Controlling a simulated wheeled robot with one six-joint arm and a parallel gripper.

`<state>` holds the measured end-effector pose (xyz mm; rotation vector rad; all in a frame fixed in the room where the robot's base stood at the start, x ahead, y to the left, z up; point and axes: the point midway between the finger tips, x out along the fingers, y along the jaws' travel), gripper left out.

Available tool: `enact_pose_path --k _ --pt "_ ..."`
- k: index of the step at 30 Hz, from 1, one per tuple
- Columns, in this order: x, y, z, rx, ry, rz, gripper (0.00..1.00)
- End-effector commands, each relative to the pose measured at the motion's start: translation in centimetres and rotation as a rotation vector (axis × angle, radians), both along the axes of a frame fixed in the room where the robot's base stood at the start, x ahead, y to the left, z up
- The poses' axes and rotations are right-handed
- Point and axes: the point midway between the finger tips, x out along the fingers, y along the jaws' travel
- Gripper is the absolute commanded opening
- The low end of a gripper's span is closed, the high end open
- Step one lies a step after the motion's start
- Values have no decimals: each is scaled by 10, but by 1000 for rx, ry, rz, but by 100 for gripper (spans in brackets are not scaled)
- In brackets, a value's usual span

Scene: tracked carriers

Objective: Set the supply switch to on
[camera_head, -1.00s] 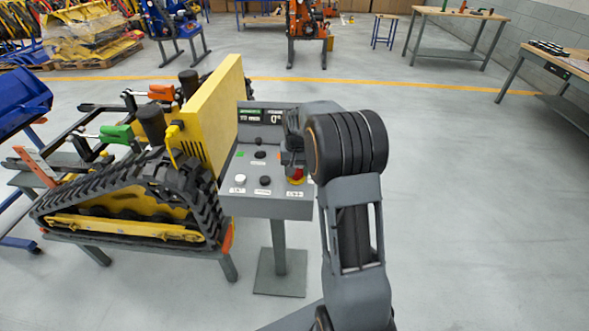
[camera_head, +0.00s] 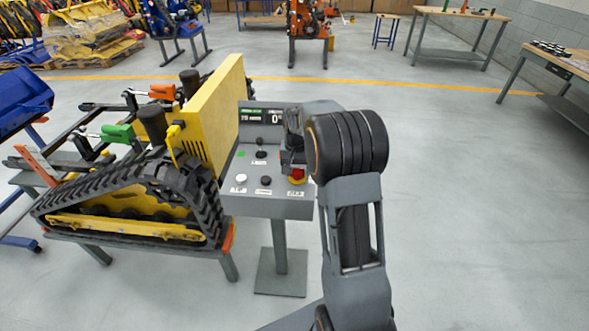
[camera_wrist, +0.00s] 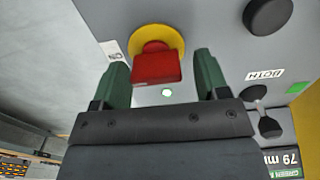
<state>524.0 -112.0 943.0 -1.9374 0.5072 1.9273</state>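The supply switch is a red handle on a round yellow plate (camera_head: 297,176), at the right front of the grey control panel (camera_head: 262,206). In the wrist view the red handle (camera_wrist: 156,68) shows close up, in front of its yellow plate. My gripper (camera_wrist: 162,62) is open, with one green fingertip on each side of the handle and visible gaps to both. In the head view my wrist and gripper (camera_head: 292,150) hang just above and behind the switch, partly hidden by my arm.
Black knobs (camera_wrist: 267,16), a small black toggle (camera_head: 260,154), a white button (camera_head: 241,178) and a display (camera_head: 262,116) share the panel. A yellow tracked carrier (camera_head: 130,228) stands close on the left. The floor to the right is clear.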

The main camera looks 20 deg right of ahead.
Motion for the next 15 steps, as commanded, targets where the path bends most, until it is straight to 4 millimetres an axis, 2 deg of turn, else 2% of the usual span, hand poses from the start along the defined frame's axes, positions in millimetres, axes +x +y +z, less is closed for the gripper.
enact_pose_path --k 10,15 --pt "-1 -1 1 0 4 -2 74" --pt "0 -2 20 -1 0 -3 74"
